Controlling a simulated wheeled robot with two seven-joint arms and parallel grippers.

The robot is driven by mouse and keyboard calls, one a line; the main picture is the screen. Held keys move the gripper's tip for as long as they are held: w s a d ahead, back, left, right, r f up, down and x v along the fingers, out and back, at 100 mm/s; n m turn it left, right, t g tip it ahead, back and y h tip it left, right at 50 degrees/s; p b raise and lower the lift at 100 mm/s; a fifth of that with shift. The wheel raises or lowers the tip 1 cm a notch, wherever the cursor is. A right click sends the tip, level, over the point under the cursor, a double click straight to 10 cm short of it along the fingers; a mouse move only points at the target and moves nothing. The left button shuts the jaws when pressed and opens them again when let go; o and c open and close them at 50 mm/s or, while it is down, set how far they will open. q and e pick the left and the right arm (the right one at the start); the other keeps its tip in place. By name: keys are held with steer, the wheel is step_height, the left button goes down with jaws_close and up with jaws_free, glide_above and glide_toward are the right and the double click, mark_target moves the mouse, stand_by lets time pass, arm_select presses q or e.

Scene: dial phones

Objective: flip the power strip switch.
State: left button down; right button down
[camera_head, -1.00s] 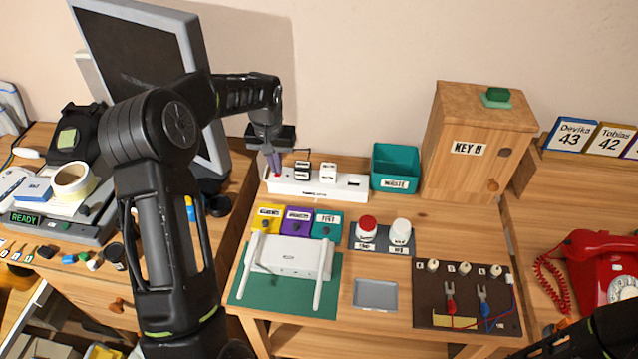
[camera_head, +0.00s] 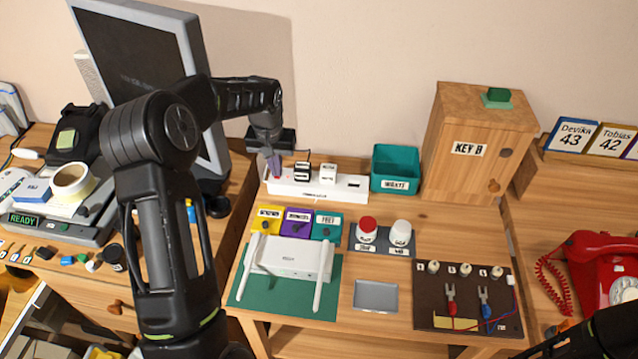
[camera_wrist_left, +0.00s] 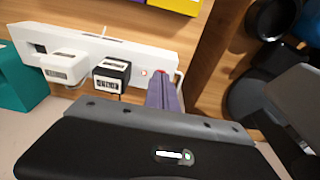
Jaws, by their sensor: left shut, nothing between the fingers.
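The white power strip (camera_head: 318,188) lies on the wooden table near the wall, with a black plug (camera_head: 302,169) and a white plug (camera_head: 327,172) in it. It also shows in the left wrist view (camera_wrist_left: 105,50), with a small lit orange-red spot near its end. My left gripper (camera_head: 275,168) is shut and empty, pointing down at the left end of the strip. In the left wrist view its purple-grey fingertips (camera_wrist_left: 162,82) are at a red switch (camera_wrist_left: 160,72), which they partly hide. I cannot tell whether they touch it. My right gripper is not visible.
A teal waste bin (camera_head: 396,169) stands right of the strip. Yellow, purple and teal boxes (camera_head: 297,223) and a white router (camera_head: 290,258) are in front. A monitor (camera_head: 140,60) stands left, close to my left arm. A wooden key cabinet (camera_head: 470,150) is at the back right.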

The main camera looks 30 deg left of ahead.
arm_select(q)
step_height(320, 180, up, 7)
steer(key=p, duration=0.4)
steer(key=shift+f, duration=0.2)
stand_by(0.4)
